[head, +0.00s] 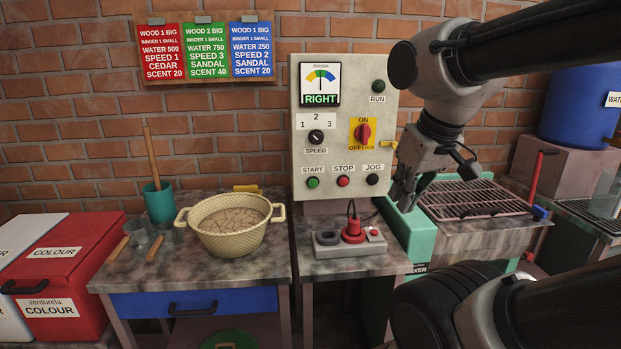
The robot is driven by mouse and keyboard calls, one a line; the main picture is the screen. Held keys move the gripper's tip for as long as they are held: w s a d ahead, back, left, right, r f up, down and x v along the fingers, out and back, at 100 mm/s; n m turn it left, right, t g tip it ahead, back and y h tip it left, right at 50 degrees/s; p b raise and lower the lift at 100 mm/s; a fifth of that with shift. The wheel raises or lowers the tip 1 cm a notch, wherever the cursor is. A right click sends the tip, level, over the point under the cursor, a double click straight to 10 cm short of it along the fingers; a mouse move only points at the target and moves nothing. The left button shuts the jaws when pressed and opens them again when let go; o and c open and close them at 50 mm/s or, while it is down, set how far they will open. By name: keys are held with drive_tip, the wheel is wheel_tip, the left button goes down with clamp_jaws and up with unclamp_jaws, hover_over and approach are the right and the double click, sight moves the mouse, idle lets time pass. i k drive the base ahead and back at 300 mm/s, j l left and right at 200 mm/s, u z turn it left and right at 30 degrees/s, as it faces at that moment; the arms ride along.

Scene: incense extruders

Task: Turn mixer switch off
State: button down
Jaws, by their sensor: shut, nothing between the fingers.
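The control panel (345,185) stands upright against the brick wall. Its red rotary switch (363,133) sits on a yellow plate marked ON at the top and OFF LOCK at the bottom. The red handle looks upright, toward ON. A "MIXER" label (418,268) is partly visible low on a teal unit below the bench. My gripper (402,203) is shut and empty. It points down over the teal tray, right of and lower than the rotary switch, and apart from it.
A cream bowl (229,224) stands on the left bench. A metal rack (470,199) lies right of my gripper.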

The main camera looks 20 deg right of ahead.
sight(363, 132)
drive_tip(key=j+z, duration=1.15)
